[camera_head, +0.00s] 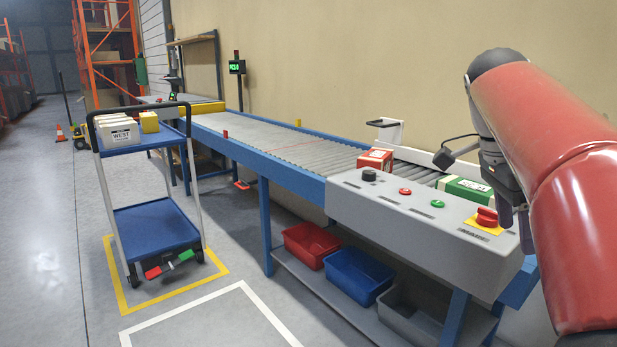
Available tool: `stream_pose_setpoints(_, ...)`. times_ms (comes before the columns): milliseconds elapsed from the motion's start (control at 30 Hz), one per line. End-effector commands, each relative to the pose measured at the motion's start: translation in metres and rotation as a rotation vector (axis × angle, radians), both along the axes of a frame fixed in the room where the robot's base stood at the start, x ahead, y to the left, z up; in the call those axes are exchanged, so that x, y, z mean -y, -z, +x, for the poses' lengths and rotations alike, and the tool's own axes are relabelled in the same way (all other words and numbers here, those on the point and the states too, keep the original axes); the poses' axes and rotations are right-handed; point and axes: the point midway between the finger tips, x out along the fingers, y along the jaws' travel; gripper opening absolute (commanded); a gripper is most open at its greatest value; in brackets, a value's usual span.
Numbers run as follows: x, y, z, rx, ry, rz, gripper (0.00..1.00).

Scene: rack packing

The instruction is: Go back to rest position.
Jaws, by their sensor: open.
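My gripper (516,215) hangs at the right, in front of the control panel's right end, with my red arm beside it. Its fingers point down near the red emergency button (486,217) on a yellow plate. I see nothing held in it, and the arm hides part of the area behind it. A red box (375,160) and a green box (465,188) with white labels lie on the roller conveyor (300,139), behind the grey control panel (420,215). Both boxes are apart from my gripper.
A blue two-shelf cart (152,222) stands at the left inside a yellow floor outline, carrying white boxes (118,132) and a yellow box (149,122). Red (311,244), blue (357,275) and grey (409,313) bins sit under the conveyor.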

Motion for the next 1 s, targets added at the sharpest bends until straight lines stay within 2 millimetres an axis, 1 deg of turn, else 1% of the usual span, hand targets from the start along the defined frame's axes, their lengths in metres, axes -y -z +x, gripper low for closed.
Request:
stream_pose_setpoints(33,-0.005,0.005,-0.005,0.004,-0.065,0.011,0.58)
stream_pose_setpoints(167,-0.019,0.021,-0.014,0.014,-0.271,0.04,0.58)
stream_pose_setpoints(267,-0.035,0.04,-0.025,0.029,-0.474,0.059,0.58)
stream_pose_setpoints(367,-0.058,0.067,-0.042,0.055,-0.739,0.068,0.58)
stream_pose_setpoints(400,-0.069,0.081,-0.05,0.067,-0.857,0.065,0.58)
stream_pose_setpoints(467,-0.086,0.103,-0.063,0.086,-1.033,0.051,0.58)
stream_pose_setpoints(500,-0.096,0.118,-0.071,0.1,-1.143,0.036,0.58)
stream_pose_setpoints(633,-0.123,0.163,-0.096,0.132,-1.443,-0.029,0.58)
stream_pose_setpoints(700,-0.133,0.183,-0.106,0.143,-1.557,-0.066,0.58)
stream_pose_setpoints(800,-0.141,0.202,-0.116,0.151,-1.666,-0.109,0.58)
stream_pose_setpoints(900,-0.145,0.211,-0.12,0.155,-1.717,-0.133,0.58)
stream_pose_setpoints(1000,-0.146,0.214,-0.121,0.154,-1.731,-0.138,0.58)
